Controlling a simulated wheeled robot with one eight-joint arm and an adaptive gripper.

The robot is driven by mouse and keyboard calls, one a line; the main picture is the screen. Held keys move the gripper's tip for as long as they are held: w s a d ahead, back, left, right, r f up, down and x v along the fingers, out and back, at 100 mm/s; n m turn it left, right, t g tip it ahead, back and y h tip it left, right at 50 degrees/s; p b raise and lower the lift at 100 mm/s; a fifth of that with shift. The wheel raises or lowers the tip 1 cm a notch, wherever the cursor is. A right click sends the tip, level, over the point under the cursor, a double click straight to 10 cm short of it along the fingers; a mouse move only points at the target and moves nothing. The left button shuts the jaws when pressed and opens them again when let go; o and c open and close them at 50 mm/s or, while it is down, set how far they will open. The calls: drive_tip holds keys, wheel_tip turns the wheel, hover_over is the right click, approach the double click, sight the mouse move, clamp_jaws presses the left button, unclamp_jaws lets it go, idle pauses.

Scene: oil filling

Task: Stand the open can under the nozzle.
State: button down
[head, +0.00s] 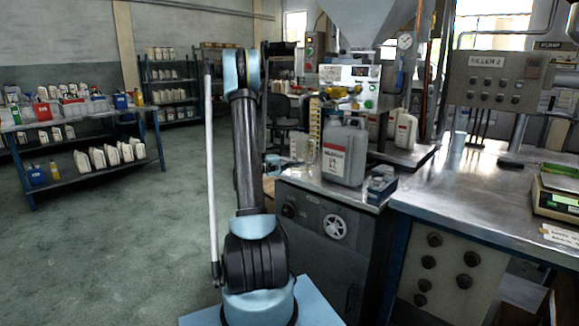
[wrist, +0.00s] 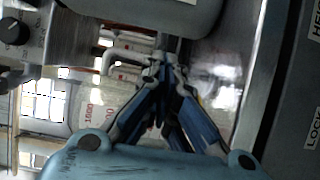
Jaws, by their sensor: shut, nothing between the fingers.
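A grey can (head: 345,153) with a top handle and a white and red label stands upright on the filling machine's metal top in the head view. Whether its mouth is open is too small to tell. The nozzle area with yellow fittings (head: 343,92) is above and behind the can, under the hopper. My gripper (wrist: 166,72) is shut and empty in the wrist view. A smooth grey body (wrist: 165,14) lies just past the fingertips; I cannot tell if it is the can.
A translucent jug with red markings (wrist: 98,115) shows beside the fingers in the wrist view. A small metal device (head: 380,184) sits right of the can. White jugs (head: 404,130) stand behind. A steel bench (head: 470,185) with a scale (head: 558,192) is at right. Open floor lies left.

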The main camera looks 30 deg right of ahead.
drive_tip(key=d, duration=0.4)
drive_tip(key=shift+s+d, duration=0.3)
drive_tip(key=shift+d, duration=0.05)
drive_tip(key=shift+s+d, duration=0.6)
drive_tip(key=shift+s, duration=0.25)
drive_tip(key=shift+s+d, duration=0.45)
drive_tip(key=shift+s, duration=0.05)
drive_tip(key=shift+s+d, duration=0.75)
drive_tip(key=shift+s, duration=0.1)
drive_tip(key=shift+w, duration=0.1)
drive_tip(key=shift+a, duration=0.15)
